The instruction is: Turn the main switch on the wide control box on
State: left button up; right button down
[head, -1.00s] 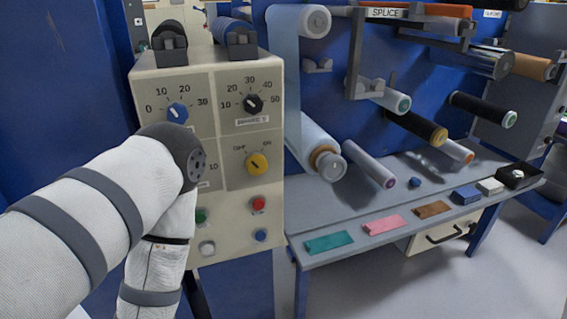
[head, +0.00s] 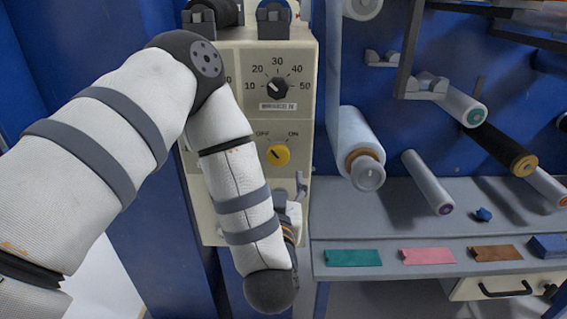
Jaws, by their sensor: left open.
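The cream control box (head: 310,90) stands left of centre, partly hidden behind my left arm. Its yellow rotary switch (head: 278,155) sits below the upper dial, between the labels OFF and ON. A small dark mark on the knob seems to lean toward OFF, but it is too small to be sure. My left gripper (head: 291,190) is open, just below and right of the yellow switch, in front of the lower panel. It is apart from the switch in the picture and partly hidden by my wrist. The lower buttons are hidden. My right gripper is not in view.
A black dial (head: 278,88) sits above the yellow switch. A film roll (head: 357,140) hangs close to the box's right side. A grey bench (head: 390,215) with teal, pink and brown pieces extends to the right.

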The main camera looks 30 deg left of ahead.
aim_at(278, 159)
pick_arm(q)
jog(key=shift+w+a+f+b, duration=0.4)
jog(key=shift+w+a, duration=0.1)
jog(key=shift+w, duration=0.15)
jog(key=shift+w+a+f+b, duration=0.35)
jog(key=shift+w+a, duration=0.15)
jog(key=shift+w, duration=0.1)
jog(key=w, duration=0.1)
jog(key=w+a+r, duration=0.1)
jog(key=w+a, duration=0.1)
jog(key=w, duration=0.1)
jog(key=shift+r, duration=0.15)
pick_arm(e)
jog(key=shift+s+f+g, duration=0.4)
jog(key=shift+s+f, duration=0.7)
pick_arm(q)
jog(key=shift+c, duration=0.4)
jog(key=c, duration=1.1)
